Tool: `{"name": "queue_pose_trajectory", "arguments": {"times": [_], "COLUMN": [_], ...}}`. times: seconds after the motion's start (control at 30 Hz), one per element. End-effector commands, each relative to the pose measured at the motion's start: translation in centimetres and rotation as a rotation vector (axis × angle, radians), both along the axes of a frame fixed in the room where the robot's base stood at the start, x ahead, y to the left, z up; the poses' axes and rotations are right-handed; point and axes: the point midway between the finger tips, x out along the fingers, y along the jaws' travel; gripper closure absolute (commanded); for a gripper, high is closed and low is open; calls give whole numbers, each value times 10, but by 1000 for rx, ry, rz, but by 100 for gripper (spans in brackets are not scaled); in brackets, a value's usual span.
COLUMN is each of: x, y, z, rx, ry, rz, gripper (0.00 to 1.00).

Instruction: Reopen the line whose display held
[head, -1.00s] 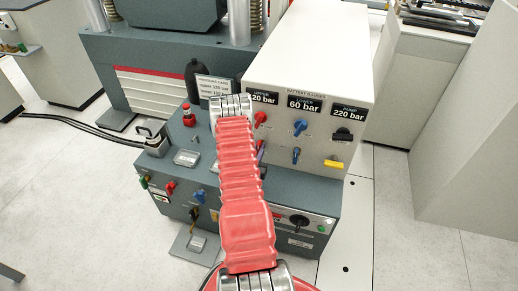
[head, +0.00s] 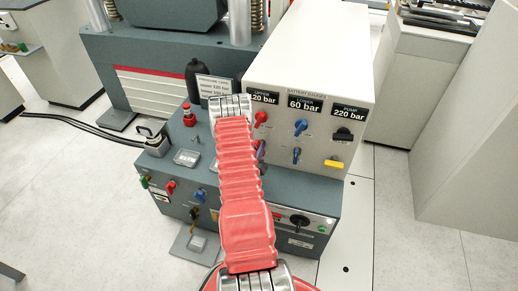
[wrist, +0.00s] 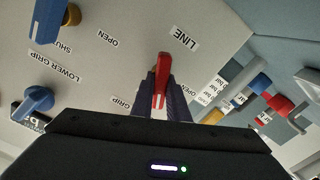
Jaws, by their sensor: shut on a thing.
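The white gauge panel (head: 350,72) carries three displays: upper (head: 263,98) reads 120 bar, lower (head: 304,105) reads 60 bar, pump (head: 348,112) reads 220 bar. My gripper (wrist: 161,92) is shut on a red lever (wrist: 162,72) beside the LINE label (wrist: 185,38). In the head view my red arm covers most of the gripper. Another red knob (head: 261,118) sits under the upper display. Two blue levers (head: 300,127) (head: 296,154) sit under the lower display. One blue lever (wrist: 38,100) is near the LOWER GRIP label in the wrist view.
A black knob (head: 343,134) and a yellow lever (head: 333,164) are under the pump display. A pressure card (head: 214,87) stands left of the panel, beside a black bottle (head: 195,80). The grey bench (head: 310,185) has more coloured levers on its front. Floor is clear at right.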

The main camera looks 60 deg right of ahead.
Motion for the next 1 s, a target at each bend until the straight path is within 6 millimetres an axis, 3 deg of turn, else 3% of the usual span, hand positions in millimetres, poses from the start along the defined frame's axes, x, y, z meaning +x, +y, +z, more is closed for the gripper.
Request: {"name": "queue_pose_trajectory", "arguments": {"times": [1.0], "x": [7], "y": [1], "z": [-6], "rx": [-148], "ry": [929], "rz": [7], "gripper": [100]}}
